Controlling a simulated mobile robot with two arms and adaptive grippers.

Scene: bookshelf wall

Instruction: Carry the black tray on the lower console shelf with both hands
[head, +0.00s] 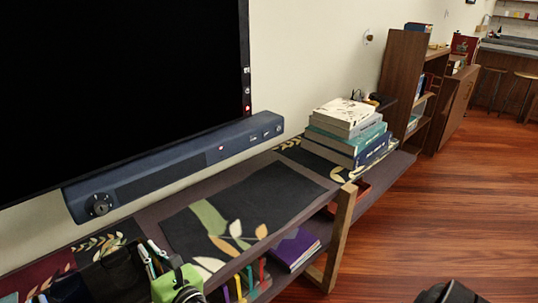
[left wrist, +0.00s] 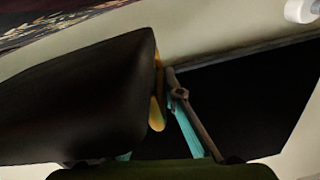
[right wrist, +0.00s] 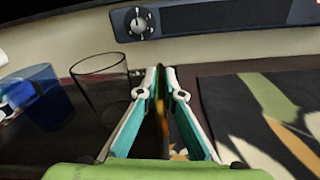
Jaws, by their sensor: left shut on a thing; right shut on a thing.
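The black tray (head: 108,270) shows in part at the lower left of the head view, dark against the console. My right gripper (head: 150,256) is at its right side. In the right wrist view the right gripper's fingers (right wrist: 160,90) are closed on a thin dark upright edge, seen end-on. In the left wrist view a large dark slab (left wrist: 75,100), which looks like the tray, covers one finger of my left gripper (left wrist: 170,90); the other finger shows beside its edge. The left gripper cannot be made out clearly in the head view. Most of the tray is hidden.
A blue cup (right wrist: 38,97) and a clear glass (right wrist: 100,82) stand left of the right gripper. A dark leaf-patterned mat (head: 240,210) lies on the console. Stacked books (head: 345,135) stand farther along. A soundbar (head: 175,165) hangs above.

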